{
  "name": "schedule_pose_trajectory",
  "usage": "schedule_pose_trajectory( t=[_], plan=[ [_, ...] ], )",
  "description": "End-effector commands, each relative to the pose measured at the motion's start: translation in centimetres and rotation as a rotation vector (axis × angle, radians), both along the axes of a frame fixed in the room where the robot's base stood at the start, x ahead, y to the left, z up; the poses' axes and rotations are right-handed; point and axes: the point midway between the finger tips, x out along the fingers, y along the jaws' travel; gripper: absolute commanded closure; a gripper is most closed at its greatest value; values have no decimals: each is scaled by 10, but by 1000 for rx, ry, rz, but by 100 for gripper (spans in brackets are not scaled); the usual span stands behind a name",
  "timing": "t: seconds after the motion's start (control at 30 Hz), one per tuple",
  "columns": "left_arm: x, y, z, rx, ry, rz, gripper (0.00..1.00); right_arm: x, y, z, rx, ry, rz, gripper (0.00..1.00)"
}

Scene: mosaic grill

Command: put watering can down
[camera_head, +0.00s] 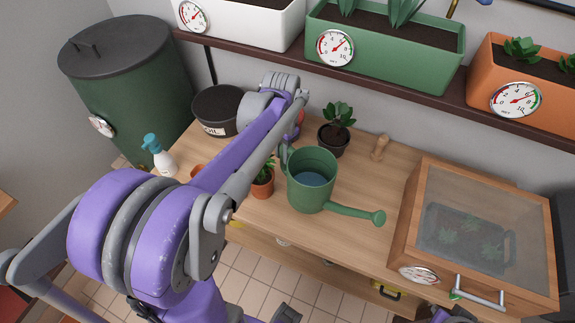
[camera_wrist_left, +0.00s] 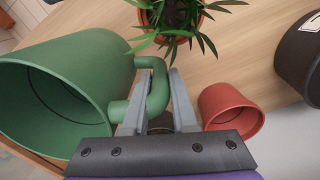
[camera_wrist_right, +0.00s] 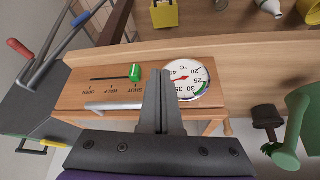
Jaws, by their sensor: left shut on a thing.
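The green watering can (camera_head: 311,180) is upright over the wooden bench, its spout pointing right and water visible inside. I cannot tell whether its base touches the bench. In the left wrist view the can (camera_wrist_left: 85,75) lies left of my left gripper (camera_wrist_left: 160,88), whose fingers are shut on its curved handle (camera_wrist_left: 158,72). In the head view my left arm hides most of that gripper. My right gripper (camera_wrist_right: 161,78) looks shut and empty in front of a dial and slider panel in the right wrist view.
A potted plant (camera_head: 336,128) stands behind the can; a small pot plant (camera_head: 263,183) is beside it at left. A wooden peg (camera_head: 380,147) stands behind, and a glass-lidded box (camera_head: 408,215) is at right. Bare bench (camera_head: 362,185) shows between can and box.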

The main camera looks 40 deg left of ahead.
Motion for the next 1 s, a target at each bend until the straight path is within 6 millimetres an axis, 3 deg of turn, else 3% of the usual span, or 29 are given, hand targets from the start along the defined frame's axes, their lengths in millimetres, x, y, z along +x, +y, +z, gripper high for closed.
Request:
schedule_pose_trajectory(
  t=[0.33,0.77,0.8,0.93,1.0],
  plan=[
    [1,0,-41,-1,0,0,100,-1,0,-4,0,2,0,100],
    [0,0,-48,-1,0,0,100,-2,0,-7,0,4,0,100],
    [0,0,-47,0,0,0,69,-2,0,-7,0,4,0,100],
    [0,0,-47,0,-1,0,45,-2,0,-6,0,4,0,100],
    [0,0,-47,0,-1,0,44,-2,0,-6,0,4,0,100]
  ],
)
